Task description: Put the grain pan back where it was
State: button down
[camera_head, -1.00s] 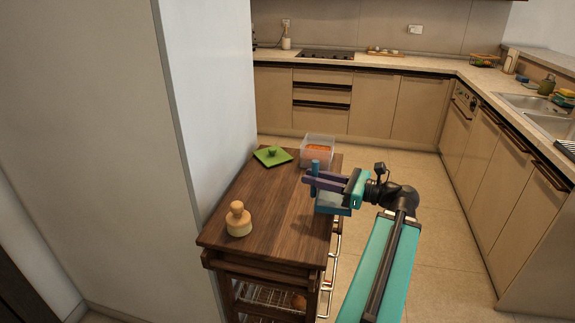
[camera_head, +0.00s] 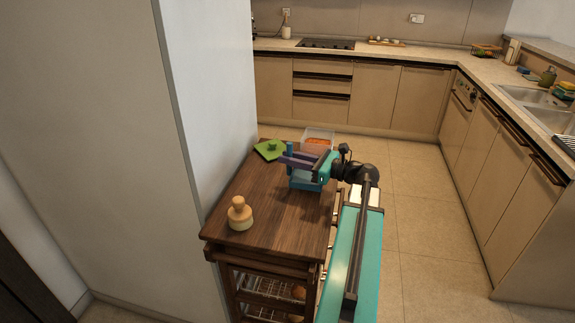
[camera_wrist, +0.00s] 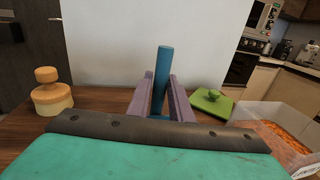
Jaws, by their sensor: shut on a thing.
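The grain pan (camera_head: 300,184) appears to be the blue piece under my gripper (camera_head: 289,160) in the head view, over the right part of the wooden cart top. Its upright blue handle also shows in the wrist view (camera_wrist: 162,75), between my two purple fingers. My gripper is shut on this handle. The wrist hides the pan's body in the wrist view. I cannot tell whether the pan touches the cart top. A clear box (camera_head: 318,137) with orange contents sits behind my gripper at the cart's far right. A green lid (camera_head: 270,150) with a knob lies left of it.
The wooden cart (camera_head: 275,225) stands against a white wall panel (camera_head: 215,90). A round wooden knobbed piece (camera_head: 239,214) stands at its near left. The cart top between this piece and the pan is clear. Open floor (camera_head: 430,230) lies right of the cart, before the counters.

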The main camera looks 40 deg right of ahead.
jog(key=shift+w, duration=0.25)
jog(key=shift+w+d+f, duration=0.1)
jog(key=shift+w+f, duration=0.15)
jog(key=shift+f, duration=0.7)
jog(key=shift+w+d+f, duration=0.1)
jog(key=shift+w+f, duration=0.15)
jog(key=shift+f, duration=0.65)
jog(key=c, duration=1.6)
grip_release()
jog(key=shift+f, duration=0.1)
jog(key=b+v, duration=0.1)
jog(key=v, duration=1.1)
